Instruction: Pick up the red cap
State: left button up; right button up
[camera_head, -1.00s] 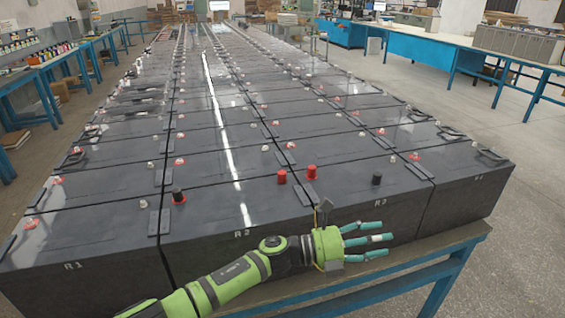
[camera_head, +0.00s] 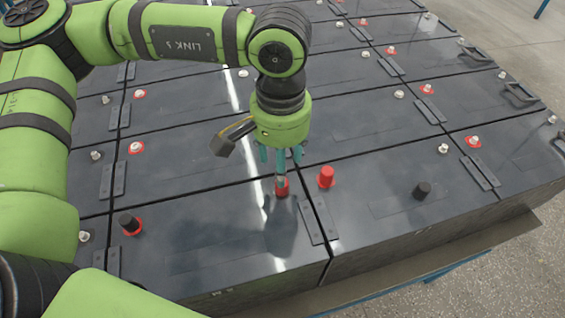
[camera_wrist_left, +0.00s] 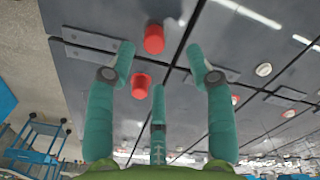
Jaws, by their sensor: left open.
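Two red caps stand upright on the dark battery tops near the middle of the head view. One red cap (camera_head: 282,190) is right below my left gripper (camera_head: 281,160), its upper part overlapped by a fingertip. The other red cap (camera_head: 326,177) stands just to the right, across a seam. The left gripper points down with its teal fingers spread and empty. In the left wrist view, the open fingers (camera_wrist_left: 161,70) frame the area near two red caps, an upper one (camera_wrist_left: 154,38) and a lower one (camera_wrist_left: 141,87). I cannot tell whether a finger touches a cap.
A black cap (camera_head: 422,190) stands to the right and another black cap (camera_head: 127,221) on a red base to the left. Small terminals and raised dark bars (camera_head: 312,222) dot the battery tops. The batteries' front edge lies just nearer, with floor beyond at right.

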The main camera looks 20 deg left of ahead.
aim_at(282, 192)
pick_arm(q)
jog(key=f+p, duration=0.1)
jog(key=s+f+p, duration=0.1)
jog(key=shift+d+f, duration=0.2)
jog(key=shift+f, duration=0.2)
notch_tip(282, 192, down, 2)
jog(key=shift+w+f+p, duration=0.15)
jog(key=shift+f+p, duration=0.1)
jog(key=shift+p, duration=0.05)
jog(key=shift+f, duration=0.3)
jog(key=c, duration=0.9)
pick_arm(e)
jog(key=r, duration=0.2)
jog(key=s+r, duration=0.1)
jog(key=shift+d, duration=0.25)
